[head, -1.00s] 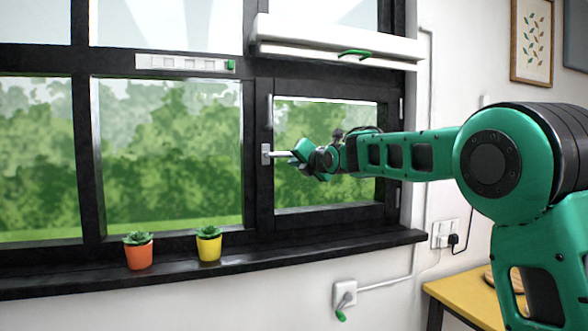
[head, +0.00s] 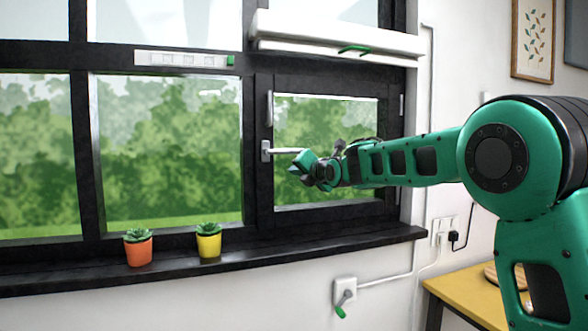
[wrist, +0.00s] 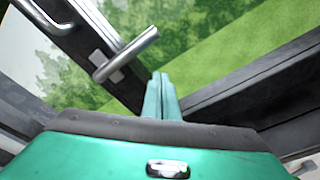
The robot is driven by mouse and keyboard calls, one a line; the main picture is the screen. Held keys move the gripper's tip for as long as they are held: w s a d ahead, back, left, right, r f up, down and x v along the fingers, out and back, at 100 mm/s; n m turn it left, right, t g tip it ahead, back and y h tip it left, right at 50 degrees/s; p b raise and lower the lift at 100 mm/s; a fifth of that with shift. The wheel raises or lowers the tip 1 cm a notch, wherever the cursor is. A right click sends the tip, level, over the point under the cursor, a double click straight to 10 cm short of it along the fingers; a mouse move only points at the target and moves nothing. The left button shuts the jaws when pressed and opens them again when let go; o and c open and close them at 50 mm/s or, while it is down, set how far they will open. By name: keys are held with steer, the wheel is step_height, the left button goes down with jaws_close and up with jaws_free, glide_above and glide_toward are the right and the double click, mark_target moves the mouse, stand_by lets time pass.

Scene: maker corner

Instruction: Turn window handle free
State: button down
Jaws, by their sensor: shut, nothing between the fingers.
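The window handle (head: 284,150) is a silver lever on the left side of the small right-hand window's black frame. It lies about level, pointing right across the glass. It also shows in the wrist view as a silver lever (wrist: 128,54) on a square plate. My gripper (head: 295,170) is just below and to the right of the lever's free end. In the wrist view my gripper's fingers (wrist: 161,78) are together and empty, beside the lever's tip with a small apparent gap. Whether they touch it is hard to tell.
A silver pull bar (head: 270,108) sits above the handle on the same frame. An orange pot (head: 139,252) and a yellow pot (head: 209,245) with plants stand on the black sill (head: 200,267). A white box with a green lever (head: 354,49) is above the window.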

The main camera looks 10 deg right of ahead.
steer(key=v, duration=0.8)
steer(key=shift+s+a, duration=0.25)
steer(key=shift+a, duration=0.1)
steer(key=s+d+f+m+g+h, duration=0.3)
steer(key=s+d+f+m, duration=0.6)
steer(key=d, duration=0.3)
steer(key=s+d+f+m+g+h, duration=0.3)
steer(key=s+d+f+m+g, duration=0.1)
steer(key=s+d+f+m, duration=0.6)
steer(key=s+d+f+m+g, duration=0.2)
steer(key=s+f+m, duration=0.3)
steer(key=s, duration=0.6)
steer(key=s+d+f+m+g, duration=0.2)
steer(key=s+f+m+g, duration=0.2)
steer(key=s+m, duration=0.3)
steer(key=s+d+f+m+g, duration=0.2)
steer(key=s+f+m, duration=0.3)
steer(key=s, duration=1.2)
steer(key=shift+d+f+m+g+y, duration=0.4)
steer(key=shift+m+g, duration=0.1)
steer(key=shift+m, duration=0.2)
